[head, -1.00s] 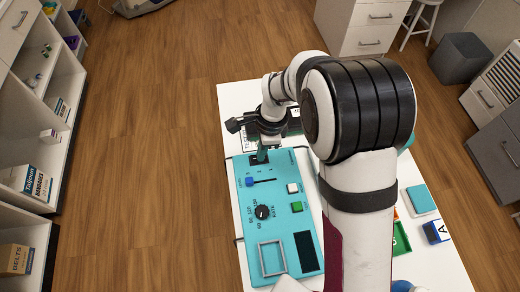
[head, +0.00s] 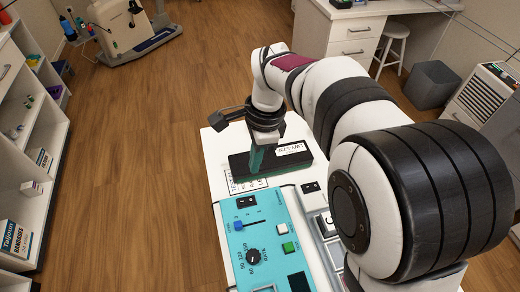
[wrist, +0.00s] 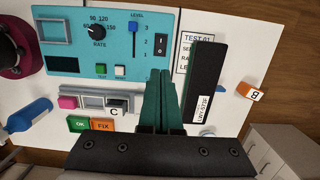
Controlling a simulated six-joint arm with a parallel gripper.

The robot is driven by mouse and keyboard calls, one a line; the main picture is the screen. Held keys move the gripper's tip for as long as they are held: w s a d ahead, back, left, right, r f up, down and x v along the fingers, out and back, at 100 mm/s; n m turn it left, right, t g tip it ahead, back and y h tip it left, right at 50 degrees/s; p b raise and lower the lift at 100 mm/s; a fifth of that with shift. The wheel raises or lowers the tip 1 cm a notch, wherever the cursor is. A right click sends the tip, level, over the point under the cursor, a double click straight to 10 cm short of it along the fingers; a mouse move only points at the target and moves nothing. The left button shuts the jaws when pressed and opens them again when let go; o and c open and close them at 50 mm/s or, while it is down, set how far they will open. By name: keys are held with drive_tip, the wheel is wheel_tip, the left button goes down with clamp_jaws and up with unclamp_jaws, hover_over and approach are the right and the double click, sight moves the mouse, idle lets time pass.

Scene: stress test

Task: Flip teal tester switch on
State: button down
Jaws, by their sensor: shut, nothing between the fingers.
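The teal tester (head: 275,232) lies on the white table, and its panel also shows in the wrist view (wrist: 75,22). Its black rocker switch (head: 246,201) sits at the far end of the panel, and shows uncovered in the wrist view (wrist: 161,45). I cannot tell which side is pressed. My gripper (head: 255,172) is shut and empty, with teal fingers pointing down, beyond the tester's far end and apart from the rocker. In the wrist view its fingers (wrist: 161,75) end below the rocker in the picture.
A black bar with a white label (head: 240,165) lies by my fingers; contact is unclear. A printed card (wrist: 188,62) is beside it. The panel carries a blue slider (head: 239,226), a rate knob (head: 253,257) and two buttons. Another black switch (head: 310,187) is to the right.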

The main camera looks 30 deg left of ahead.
sight(241, 202)
drive_tip(key=shift+s+a, duration=0.55)
drive_tip(key=f, duration=0.4)
drive_tip(key=s+a+f, duration=0.1)
drive_tip(key=f, duration=0.8)
drive_tip(key=shift+s+a+f, duration=0.15)
drive_tip(key=shift+a+f, duration=0.05)
drive_tip(key=shift+f, duration=0.2)
drive_tip(key=shift+s+f, duration=0.1)
drive_tip(key=shift+f, duration=0.1)
